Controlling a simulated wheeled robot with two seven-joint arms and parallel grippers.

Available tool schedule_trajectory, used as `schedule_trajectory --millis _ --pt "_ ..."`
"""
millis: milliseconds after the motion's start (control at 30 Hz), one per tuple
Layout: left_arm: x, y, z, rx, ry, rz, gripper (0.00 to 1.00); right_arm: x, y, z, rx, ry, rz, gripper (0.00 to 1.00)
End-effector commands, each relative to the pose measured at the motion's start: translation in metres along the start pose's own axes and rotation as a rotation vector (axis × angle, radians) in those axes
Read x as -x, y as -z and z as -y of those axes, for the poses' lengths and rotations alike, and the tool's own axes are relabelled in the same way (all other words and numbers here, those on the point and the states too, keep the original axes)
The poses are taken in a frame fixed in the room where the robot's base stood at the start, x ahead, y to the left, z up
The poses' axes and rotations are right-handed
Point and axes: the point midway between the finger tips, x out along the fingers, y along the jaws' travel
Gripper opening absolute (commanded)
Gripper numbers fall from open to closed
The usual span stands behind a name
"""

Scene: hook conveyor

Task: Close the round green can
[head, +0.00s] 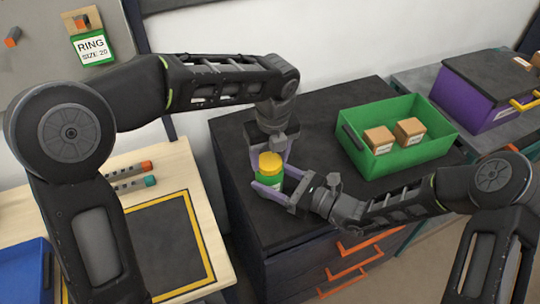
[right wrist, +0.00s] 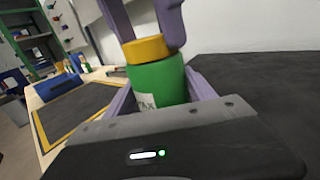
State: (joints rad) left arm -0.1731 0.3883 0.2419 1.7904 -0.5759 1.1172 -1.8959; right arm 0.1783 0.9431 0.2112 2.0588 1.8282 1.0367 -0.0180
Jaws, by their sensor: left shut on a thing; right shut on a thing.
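The round green can (head: 267,181) stands upright on the dark cabinet top in the head view, with a yellow lid (head: 270,162) on it. In the right wrist view the can (right wrist: 157,84) fills the middle, with the yellow lid (right wrist: 146,49) on top. My right gripper (head: 268,188) is shut around the green body from the right. My left gripper (head: 271,153) comes down from above and is shut on the yellow lid. I cannot tell whether the lid is fully seated. Part of the can's label is hidden by the right gripper.
A green bin (head: 400,165) with two small boxes stands right of the can on the cabinet (head: 330,108). A purple box (head: 460,98) is farther right. Orange drawer handles (head: 355,248) show at the front. A wooden desk (head: 185,170) with a dark mat is at left.

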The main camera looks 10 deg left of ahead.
Motion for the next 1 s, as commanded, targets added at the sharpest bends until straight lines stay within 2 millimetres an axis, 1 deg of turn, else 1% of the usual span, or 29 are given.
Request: schedule_trajectory --millis 33,200,300,333,467,500,733,1000 --pt "0.0006 -0.0012 -0.0014 -0.116 0.015 0.000 0.17 0.0004 0.0004 0.0003 0.000 0.001 -0.001 0.00" --pt "0.0003 -0.0017 -0.0017 -0.538 0.066 0.001 0.17 0.0004 0.0004 0.0003 0.000 0.001 -0.001 0.00" --pt "0.0002 -0.0018 -0.0017 -0.736 0.089 0.001 0.17 0.0004 0.0004 0.0003 0.000 0.001 -0.001 0.00" --pt "0.0003 -0.0013 -0.0012 -0.762 0.092 0.001 0.17 0.0004 0.0004 0.0002 0.000 0.001 -0.001 0.00" --pt "0.0005 -0.0010 -0.0007 -0.753 0.090 0.002 0.17 0.0004 0.0005 0.0003 0.000 0.001 -0.001 0.00" --pt "0.0005 -0.0009 -0.0007 -0.753 0.090 0.002 0.58 0.0004 0.0005 0.0002 0.000 0.001 -0.001 0.00" --pt "-0.0001 -0.0006 -0.0009 -0.752 0.090 0.000 0.77 0.0003 0.0005 0.0002 0.000 0.000 -0.001 0.00" --pt "0.0005 -0.0006 -0.0009 -0.751 0.089 0.000 0.77 0.0002 0.0004 0.0000 0.000 0.000 -0.001 0.00"
